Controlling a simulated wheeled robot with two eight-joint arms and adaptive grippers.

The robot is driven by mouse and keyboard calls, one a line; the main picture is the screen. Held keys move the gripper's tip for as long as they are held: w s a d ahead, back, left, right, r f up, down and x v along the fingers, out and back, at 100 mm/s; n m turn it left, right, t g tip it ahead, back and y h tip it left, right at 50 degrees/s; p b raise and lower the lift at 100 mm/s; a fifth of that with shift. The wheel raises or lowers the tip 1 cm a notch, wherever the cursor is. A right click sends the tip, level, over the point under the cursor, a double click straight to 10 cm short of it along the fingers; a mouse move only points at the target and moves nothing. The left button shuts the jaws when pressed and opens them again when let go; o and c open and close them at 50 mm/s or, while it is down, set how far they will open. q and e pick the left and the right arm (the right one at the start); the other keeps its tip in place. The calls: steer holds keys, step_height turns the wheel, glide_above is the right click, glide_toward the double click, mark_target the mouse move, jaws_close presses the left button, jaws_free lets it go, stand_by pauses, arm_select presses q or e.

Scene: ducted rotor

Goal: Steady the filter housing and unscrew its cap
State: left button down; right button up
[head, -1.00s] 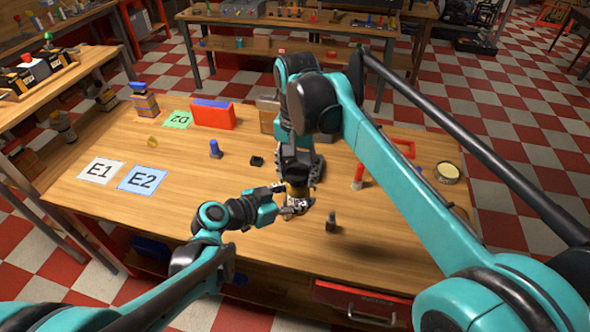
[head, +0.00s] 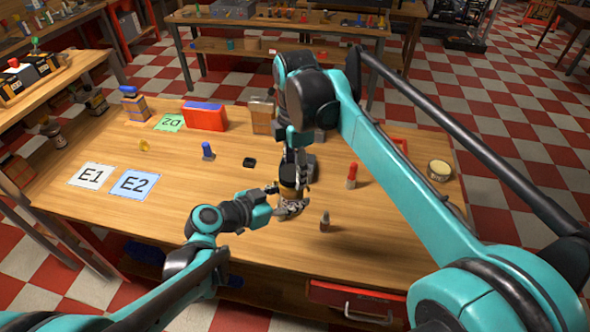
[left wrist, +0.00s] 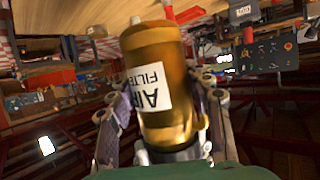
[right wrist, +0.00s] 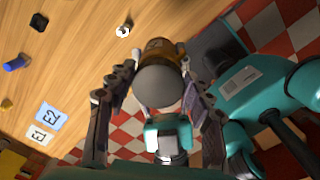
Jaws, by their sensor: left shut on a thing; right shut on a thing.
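The filter housing (left wrist: 155,75) is an amber cylinder with a white label, upside down in the left wrist view. In the head view only a small amber part (head: 288,193) shows between my grippers. My left gripper (head: 290,207) is shut on the housing low down, one finger on each side. My right gripper (head: 299,184) comes from above and is shut on the cap (right wrist: 158,86), a round dark grey disc in the right wrist view. The cap sits at the housing's end; whether its thread is loose cannot be seen.
A small dark bottle-like part (head: 325,222) and a red-topped part (head: 351,176) stand to the right. A blue-topped peg (head: 208,151) and a black block (head: 249,162) are behind left. Cards E1 (head: 92,175) and E2 (head: 135,184) lie left. The table's front left is clear.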

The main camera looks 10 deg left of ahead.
steer(key=shift+a, duration=0.2)
steer(key=shift+d+r, duration=0.1)
steer(key=shift+r, duration=0.1)
stand_by(0.4)
steer(key=shift+r, duration=0.9)
